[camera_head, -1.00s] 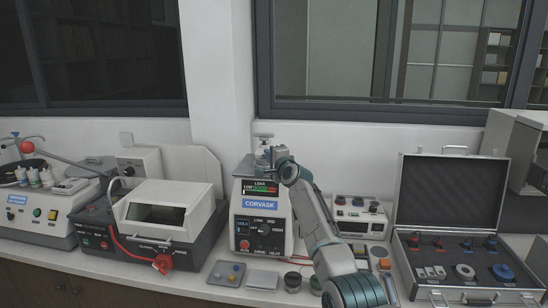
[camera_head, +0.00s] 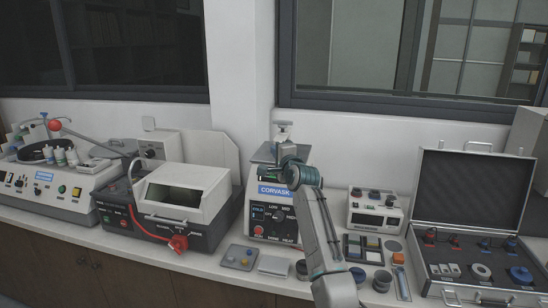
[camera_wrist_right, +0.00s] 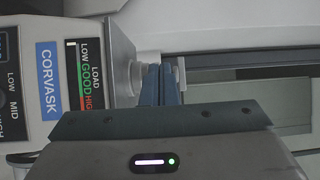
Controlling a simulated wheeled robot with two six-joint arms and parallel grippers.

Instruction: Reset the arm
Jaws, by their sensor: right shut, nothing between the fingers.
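The mounting press (camera_head: 257,217) is a white box marked CORVASK, with a dial, buttons and a metal top part (camera_head: 283,128). My right arm reaches up in front of it, and its wrist covers most of the load display. My right gripper (camera_wrist_right: 160,72) shows best in the right wrist view. Its fingers are shut and empty, beside the metal top part of the press (camera_wrist_right: 122,62). I cannot tell whether they touch it. The load display (camera_wrist_right: 84,75) shows LOW, GOOD and HIGH bands there. My left gripper is not in view.
A white-lidded machine (camera_head: 187,190) with a red clamp stands left of the press. A small control box (camera_head: 375,210) and an open case (camera_head: 470,200) stand to the right. Small trays (camera_head: 238,257) and dark cups (camera_head: 382,280) lie along the bench front.

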